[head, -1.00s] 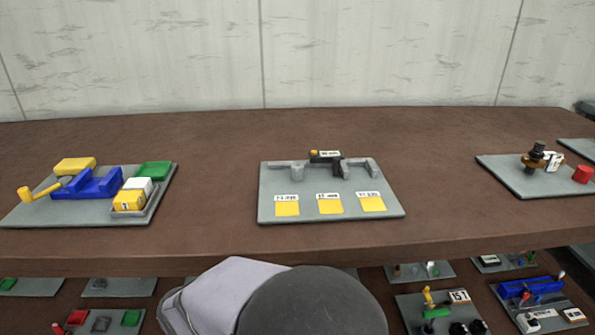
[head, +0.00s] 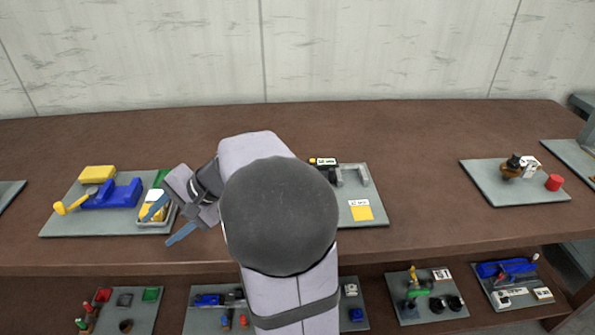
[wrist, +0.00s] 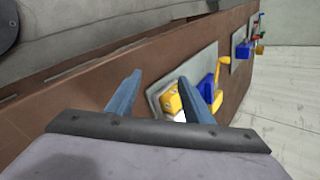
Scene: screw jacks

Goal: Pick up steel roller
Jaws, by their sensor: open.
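I cannot clearly pick out a steel roller. A small grey piece (head: 91,189) shows between the yellow block (head: 98,173) and the blue vise-like block (head: 122,194) on the left grey board (head: 75,223), but its shape is too small to tell. My gripper (head: 167,222) is open and empty, pointing left at that board's right front edge. In the wrist view my open fingers (wrist: 160,76) are apart, with a yellow block (wrist: 172,100) and the blue block (wrist: 207,92) beyond them. My arm hides much of the middle board.
The middle board (head: 374,220) carries grey bracket parts (head: 353,175) and a yellow square (head: 361,211). A right board (head: 515,198) holds a brown-black piece and a red cylinder (head: 554,183). A lower shelf holds several more boards. Brown tabletop behind the boards is clear.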

